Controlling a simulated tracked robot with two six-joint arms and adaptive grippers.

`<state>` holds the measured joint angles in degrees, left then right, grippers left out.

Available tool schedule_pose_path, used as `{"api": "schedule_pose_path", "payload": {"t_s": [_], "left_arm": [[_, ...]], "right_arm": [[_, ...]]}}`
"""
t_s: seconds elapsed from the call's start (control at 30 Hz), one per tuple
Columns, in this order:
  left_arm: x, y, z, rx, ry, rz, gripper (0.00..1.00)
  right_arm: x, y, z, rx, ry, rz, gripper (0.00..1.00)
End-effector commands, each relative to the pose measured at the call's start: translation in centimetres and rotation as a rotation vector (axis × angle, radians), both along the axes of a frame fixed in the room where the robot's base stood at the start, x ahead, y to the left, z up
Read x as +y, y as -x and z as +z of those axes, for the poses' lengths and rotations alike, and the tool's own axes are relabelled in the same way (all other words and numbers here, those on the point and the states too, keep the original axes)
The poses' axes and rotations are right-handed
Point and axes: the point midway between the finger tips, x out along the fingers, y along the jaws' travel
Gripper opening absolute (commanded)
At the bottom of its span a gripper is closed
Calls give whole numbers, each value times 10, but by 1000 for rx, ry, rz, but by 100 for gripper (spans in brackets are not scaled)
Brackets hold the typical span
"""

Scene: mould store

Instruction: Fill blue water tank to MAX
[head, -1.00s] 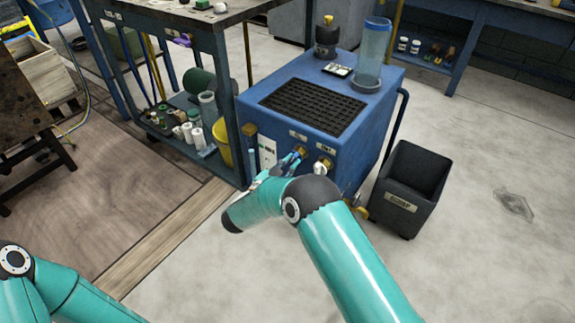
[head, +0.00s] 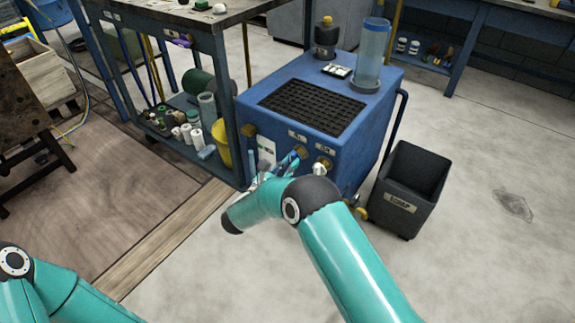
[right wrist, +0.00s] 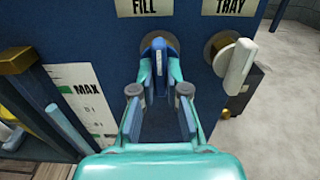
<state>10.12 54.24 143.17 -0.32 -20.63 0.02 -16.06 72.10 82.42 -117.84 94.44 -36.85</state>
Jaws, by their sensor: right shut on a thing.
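The blue water tank (head: 275,125) is a boxy unit with a black grate on top. Its front bears a FILL valve (right wrist: 158,44) with a blue lever and a TRAY valve (right wrist: 225,50) with a white lever. My right gripper (right wrist: 158,82) is shut on the blue FILL lever (right wrist: 159,60), which points down towards me. Left of it is a white level scale (right wrist: 85,100) marked MAX, with a blue tube (right wrist: 66,125) beside it; I cannot tell the level for sure. My left gripper is out of view.
A dark bin (head: 408,185) stands right of the tank. A clear cylinder (head: 373,52) and a dark bottle (head: 326,40) stand on top. A workbench (head: 190,20) with a loaded lower shelf and a yellow bucket (head: 221,140) are close on the left. The floor at right is clear.

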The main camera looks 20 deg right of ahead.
Motion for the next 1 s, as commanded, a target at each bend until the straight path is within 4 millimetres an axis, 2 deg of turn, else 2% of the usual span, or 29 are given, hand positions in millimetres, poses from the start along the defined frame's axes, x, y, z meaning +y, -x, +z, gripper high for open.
{"api": "schedule_pose_path", "payload": {"t_s": [0.07, 0.1, 0.23, 0.27, 0.67, 0.87, 1.0], "left_arm": [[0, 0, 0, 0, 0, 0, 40], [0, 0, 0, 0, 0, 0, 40], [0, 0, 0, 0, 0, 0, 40], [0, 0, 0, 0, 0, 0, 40], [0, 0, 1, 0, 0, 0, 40], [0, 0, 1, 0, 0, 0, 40], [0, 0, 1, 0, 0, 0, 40]], "right_arm": [[-5, 1, -1, 5, 0, -12, 0], [-5, 1, -1, 5, 0, -12, 15], [-4, 1, -1, 3, -1, -10, 37], [-4, 1, -1, 3, -1, -9, 39], [4, 3, 0, 1, -1, -1, 39], [26, 20, 0, 1, 1, 2, 39], [49, 37, -1, 1, 1, 2, 39]]}}
